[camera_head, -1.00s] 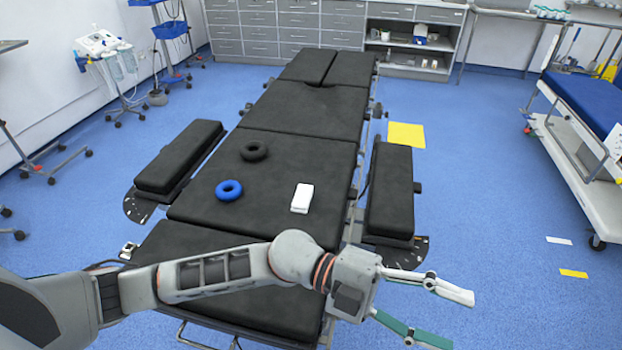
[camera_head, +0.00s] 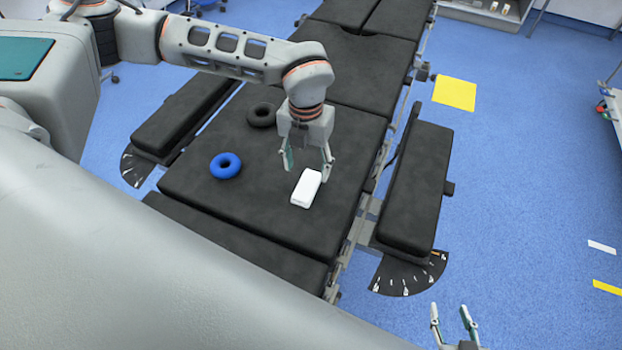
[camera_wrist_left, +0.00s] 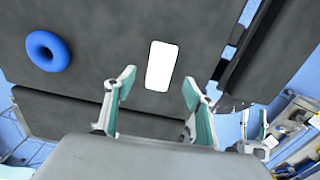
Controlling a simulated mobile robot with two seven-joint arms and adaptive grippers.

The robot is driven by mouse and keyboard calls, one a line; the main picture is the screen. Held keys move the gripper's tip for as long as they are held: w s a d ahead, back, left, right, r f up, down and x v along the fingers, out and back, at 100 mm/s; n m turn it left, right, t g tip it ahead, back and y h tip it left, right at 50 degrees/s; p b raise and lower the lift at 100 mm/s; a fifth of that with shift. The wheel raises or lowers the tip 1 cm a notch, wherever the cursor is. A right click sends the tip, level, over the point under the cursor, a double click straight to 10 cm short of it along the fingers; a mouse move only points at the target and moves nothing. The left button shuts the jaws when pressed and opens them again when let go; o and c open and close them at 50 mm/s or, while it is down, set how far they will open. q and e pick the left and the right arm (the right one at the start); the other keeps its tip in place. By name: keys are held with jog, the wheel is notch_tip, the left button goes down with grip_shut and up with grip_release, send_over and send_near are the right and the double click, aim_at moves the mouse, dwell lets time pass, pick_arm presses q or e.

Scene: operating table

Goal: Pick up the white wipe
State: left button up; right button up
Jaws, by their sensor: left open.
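The white wipe (camera_head: 306,188) is a small white block lying flat on the black operating table (camera_head: 275,225). In the left wrist view the wipe (camera_wrist_left: 160,66) lies ahead of and between the fingers. My left gripper (camera_head: 308,166) is open and empty, pointing down close to the wipe's far end; its height above the table is hard to tell. Its two teal-lined fingers also show in the left wrist view (camera_wrist_left: 158,100). My right gripper (camera_head: 451,311) is at the bottom right edge, fingers apart and empty, away from the table.
A blue ring (camera_head: 226,166) and a black ring (camera_head: 262,115) lie on the table left of the wipe. Padded side boards flank the table on the left (camera_head: 185,115) and right (camera_head: 420,190). The table around the wipe's near side is clear.

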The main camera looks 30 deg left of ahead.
aim_at(306, 184)
pick_arm(q)
jog(key=shift+s+f, duration=0.2)
jog(key=shift+f, duration=0.7)
notch_tip(306, 184, down, 4)
jog(key=shift+f+p, duration=0.15)
jog(key=shift+p, duration=0.35)
jog(key=shift+f, duration=0.35)
pick_arm(e)
jog(key=shift+r, duration=0.65)
pick_arm(q)
jog(key=shift+c, duration=0.3)
jog(key=c, duration=1)
pick_arm(e)
jog(key=shift+f, duration=0.1)
